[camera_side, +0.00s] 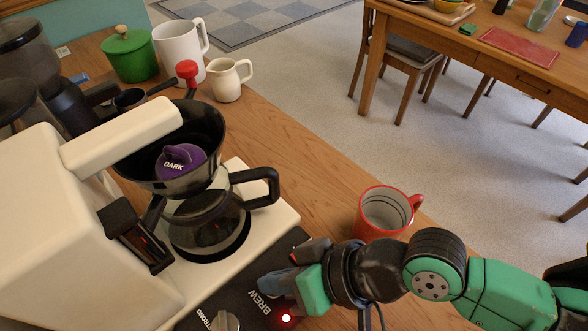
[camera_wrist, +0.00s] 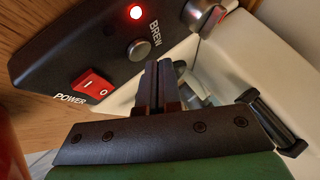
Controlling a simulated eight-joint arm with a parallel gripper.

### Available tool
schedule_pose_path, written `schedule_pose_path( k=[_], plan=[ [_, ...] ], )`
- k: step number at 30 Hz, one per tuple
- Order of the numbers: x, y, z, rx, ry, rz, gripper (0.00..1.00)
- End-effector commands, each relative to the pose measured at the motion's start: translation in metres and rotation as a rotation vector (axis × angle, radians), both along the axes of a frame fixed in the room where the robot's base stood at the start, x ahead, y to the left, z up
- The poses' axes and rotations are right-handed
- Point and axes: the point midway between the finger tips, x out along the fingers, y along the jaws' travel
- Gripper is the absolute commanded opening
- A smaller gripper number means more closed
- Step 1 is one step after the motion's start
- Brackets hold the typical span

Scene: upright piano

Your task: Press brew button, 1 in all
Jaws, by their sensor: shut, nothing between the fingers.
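The coffee machine's dark control panel (camera_side: 225,307) carries the BREW label. The brew button (camera_wrist: 138,49), a round metal button, shows in the wrist view beside that label; in the side view my gripper seems to hide it. A red light (camera_wrist: 136,12) glows near it and also shows lit in the side view (camera_side: 286,318). My gripper (camera_wrist: 155,68) is shut and empty. Its fingertips appear just beside the button in the wrist view; I cannot tell whether they touch it. In the side view my gripper (camera_side: 268,282) is low over the panel.
A red power switch (camera_wrist: 92,84) and a metal knob (camera_side: 224,322) share the panel. A glass carafe (camera_side: 208,225) with a black handle stands behind my gripper. A red mug (camera_side: 385,212) stands close to my wrist. A cream jug (camera_side: 229,80) is farther back.

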Motion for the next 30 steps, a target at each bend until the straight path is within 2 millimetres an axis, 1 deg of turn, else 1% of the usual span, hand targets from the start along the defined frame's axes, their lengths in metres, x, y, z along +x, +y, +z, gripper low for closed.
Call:
schedule_pose_path(
  k=[11, 14, 24, 30],
  plan=[
    [0.000, 0.000, 0.004, 0.000, 0.000, 0.000, 0.00],
    [0.000, 0.000, 0.010, 0.000, 0.000, 0.000, 0.00],
    [0.000, 0.000, 0.044, 0.000, 0.000, 0.000, 0.00],
    [0.000, 0.000, 0.053, 0.000, 0.000, 0.000, 0.00]
  ],
)
